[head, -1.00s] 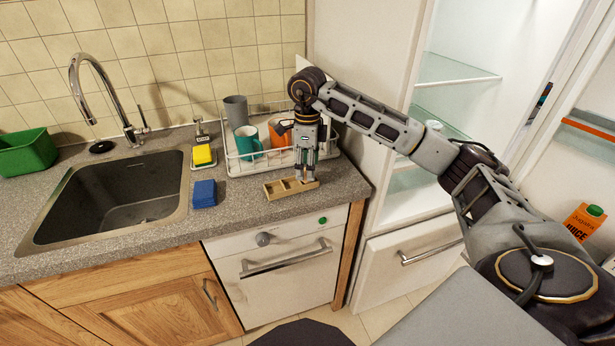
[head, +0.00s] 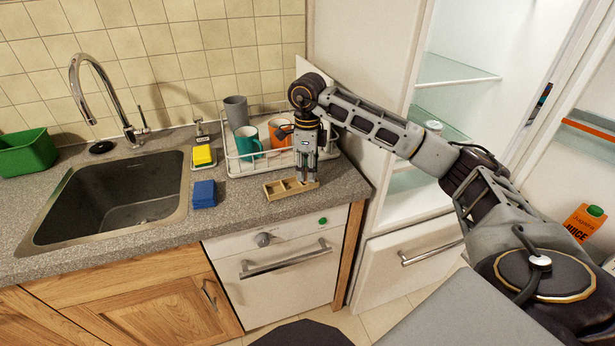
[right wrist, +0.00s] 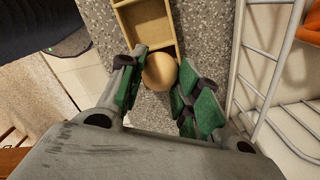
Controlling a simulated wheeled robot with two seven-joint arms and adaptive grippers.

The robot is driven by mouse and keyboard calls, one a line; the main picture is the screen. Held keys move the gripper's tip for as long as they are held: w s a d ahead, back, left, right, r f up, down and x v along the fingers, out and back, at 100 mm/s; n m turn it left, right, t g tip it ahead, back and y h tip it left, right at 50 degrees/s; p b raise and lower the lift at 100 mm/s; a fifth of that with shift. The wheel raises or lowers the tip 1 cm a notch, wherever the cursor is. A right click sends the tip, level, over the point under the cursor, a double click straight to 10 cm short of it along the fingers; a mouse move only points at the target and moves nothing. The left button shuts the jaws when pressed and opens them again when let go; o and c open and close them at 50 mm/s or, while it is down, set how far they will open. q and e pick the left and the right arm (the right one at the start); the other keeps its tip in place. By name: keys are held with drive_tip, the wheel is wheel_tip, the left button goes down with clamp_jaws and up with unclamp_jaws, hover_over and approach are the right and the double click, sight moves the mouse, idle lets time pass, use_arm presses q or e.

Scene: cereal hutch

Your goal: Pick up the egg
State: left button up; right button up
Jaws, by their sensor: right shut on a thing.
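The egg (right wrist: 159,72) is brown and shows in the right wrist view between the green pads of my right gripper (right wrist: 157,82). It sits at the near end of a small wooden compartment tray (right wrist: 148,45); whether it is still resting in the tray is hard to tell. In the head view my right gripper (head: 307,181) points down at the right end of the wooden tray (head: 281,194), and the egg is hidden there. The right gripper is shut on the egg. My left gripper is not in view.
A white dish rack (head: 236,168) with a teal mug (head: 247,142), an orange mug (head: 278,134) and a grey cup stands just behind the gripper. A blue sponge (head: 204,194) lies to the left, near the sink (head: 112,200). The open fridge (head: 455,75) is at right.

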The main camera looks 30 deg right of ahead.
drive_tip(key=shift+r, duration=0.1)
drive_tip(key=shift+r, duration=0.85)
wheel_tip(320, 180, up, 6)
drive_tip(key=shift+r+p, duration=0.1)
drive_tip(key=shift+p, duration=0.25)
drive_tip(key=shift+r, duration=0.6)
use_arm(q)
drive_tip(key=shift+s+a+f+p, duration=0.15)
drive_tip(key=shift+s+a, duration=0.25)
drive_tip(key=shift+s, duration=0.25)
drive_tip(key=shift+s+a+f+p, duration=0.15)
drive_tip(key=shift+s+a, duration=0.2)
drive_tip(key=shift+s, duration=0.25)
use_arm(e)
drive_tip(key=shift+r, duration=0.4)
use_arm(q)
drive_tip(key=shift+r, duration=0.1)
